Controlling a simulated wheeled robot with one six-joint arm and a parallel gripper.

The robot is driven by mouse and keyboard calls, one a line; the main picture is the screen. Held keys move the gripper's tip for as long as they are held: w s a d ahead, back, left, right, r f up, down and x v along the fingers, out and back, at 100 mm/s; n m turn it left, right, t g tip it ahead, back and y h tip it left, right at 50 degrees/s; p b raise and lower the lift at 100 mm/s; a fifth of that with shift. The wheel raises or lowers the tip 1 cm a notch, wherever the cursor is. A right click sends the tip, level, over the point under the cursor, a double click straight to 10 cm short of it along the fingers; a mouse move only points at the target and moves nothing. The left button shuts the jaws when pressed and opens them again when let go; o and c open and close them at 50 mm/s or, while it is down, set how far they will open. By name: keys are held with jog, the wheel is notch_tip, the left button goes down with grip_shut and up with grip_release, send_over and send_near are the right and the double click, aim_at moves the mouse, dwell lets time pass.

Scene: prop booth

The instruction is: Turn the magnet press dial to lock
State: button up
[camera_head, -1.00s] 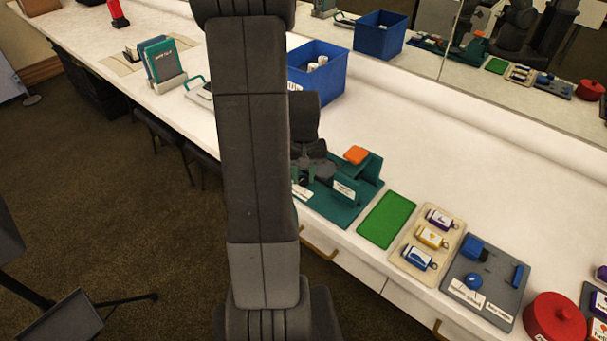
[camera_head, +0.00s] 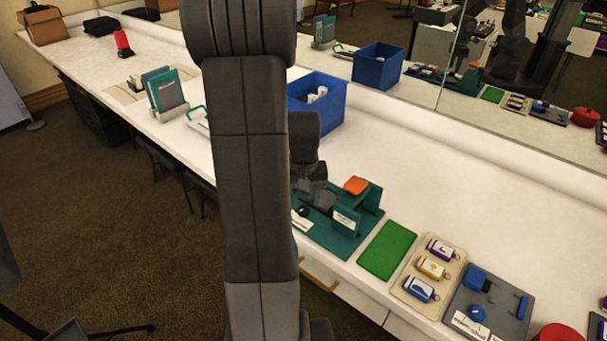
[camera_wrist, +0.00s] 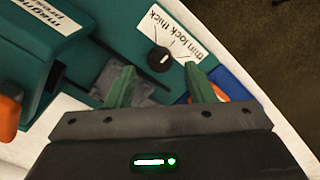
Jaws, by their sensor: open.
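The magnet press (camera_head: 345,215) is a teal device with an orange pad (camera_head: 356,185) on the bench. Its black round dial (camera_wrist: 160,60) sits beside a white label (camera_wrist: 172,32) reading "thin lock thick" in the wrist view. Which mark the dial points to is too small to read. My gripper (camera_wrist: 159,68) is open, with its two green fingers spread on either side of the dial in the picture. Its height above the dial is unclear, and I see no contact. In the head view, my arm hides part of the press's left side.
A blue bin (camera_head: 330,110) stands behind. A mirror lines the back. Bare bench lies behind the press.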

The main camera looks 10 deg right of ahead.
aim_at(303, 209)
notch_tip(303, 209, up, 11)
jog(key=shift+p, duration=0.35)
jog(key=shift+f, duration=0.1)
notch_tip(303, 209, down, 14)
jog(key=shift+r+b, duration=0.2)
jog(key=shift+b, duration=0.35)
jog(key=shift+r, duration=0.1)
dwell(0.4)
jog(key=shift+s+f, duration=0.1)
jog(key=shift+f, duration=0.2)
jog(key=shift+r+m, duration=0.15)
jog(key=shift+m, duration=0.25)
jog(key=m, duration=0.4)
jog(key=shift+m+p, duration=0.3)
jog(key=shift+p, duration=0.1)
jog(key=m+p, duration=0.1)
jog(key=m, duration=0.5)
jog(key=shift+r+m, duration=0.1)
jog(key=shift+m, duration=0.3)
jog(key=shift+r, duration=3.5)
